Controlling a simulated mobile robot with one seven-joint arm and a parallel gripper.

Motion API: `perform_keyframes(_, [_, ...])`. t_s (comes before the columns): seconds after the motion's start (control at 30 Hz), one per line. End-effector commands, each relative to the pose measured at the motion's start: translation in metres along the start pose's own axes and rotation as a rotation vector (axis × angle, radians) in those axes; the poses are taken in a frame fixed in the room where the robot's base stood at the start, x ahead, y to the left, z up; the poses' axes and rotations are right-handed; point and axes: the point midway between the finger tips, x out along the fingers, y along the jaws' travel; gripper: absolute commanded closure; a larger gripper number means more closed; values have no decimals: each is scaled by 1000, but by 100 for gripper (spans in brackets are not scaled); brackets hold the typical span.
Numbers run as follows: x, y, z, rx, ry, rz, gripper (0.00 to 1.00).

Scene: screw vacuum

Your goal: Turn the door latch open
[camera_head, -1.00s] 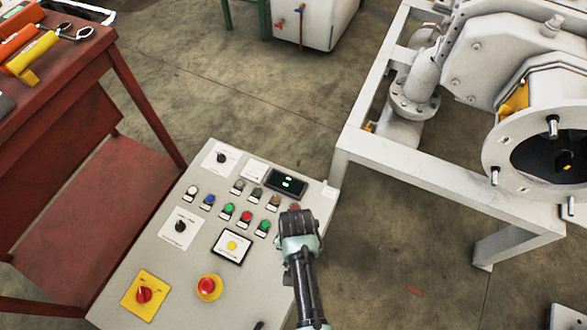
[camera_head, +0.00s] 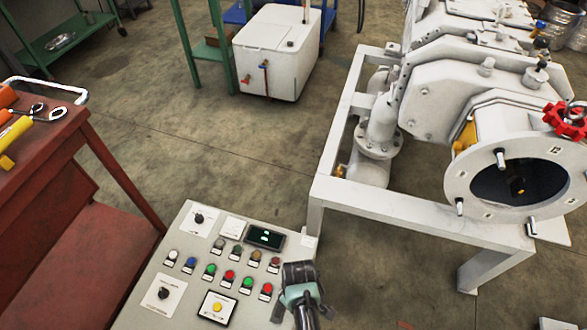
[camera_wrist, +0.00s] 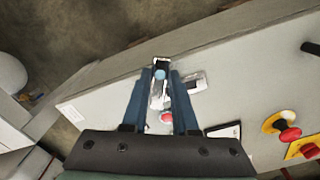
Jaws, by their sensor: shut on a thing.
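My gripper (camera_head: 302,300) is over the right edge of the grey control panel (camera_head: 190,245), seen from behind in the head view. In the wrist view, the two blue fingers of my gripper (camera_wrist: 160,85) stand a little apart, with a small silver-and-blue thing (camera_wrist: 160,74) between them. What this thing is, and whether it touches the panel, is unclear. A dark handle-like piece (camera_head: 278,312) sits at the panel's right edge, beside my gripper. A dark handle (camera_wrist: 311,48) also shows at the right of the wrist view. I cannot tell which piece is the door latch.
The panel carries several coloured buttons, knobs and a small display (camera_head: 265,237). A white machine frame (camera_head: 420,215) with a round flange (camera_head: 470,190) stands to the right. A red-brown bench (camera_head: 45,145) with tools is at left. Open floor lies behind the panel.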

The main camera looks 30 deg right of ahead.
Motion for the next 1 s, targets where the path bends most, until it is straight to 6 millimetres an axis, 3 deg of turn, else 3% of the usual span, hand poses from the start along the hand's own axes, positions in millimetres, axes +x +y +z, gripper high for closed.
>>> perform_keyframes(0.5, [0,19,-4,-384,1,2,100])
perform_keyframes(1.0, [0,23,-6,-483,1,2,100])
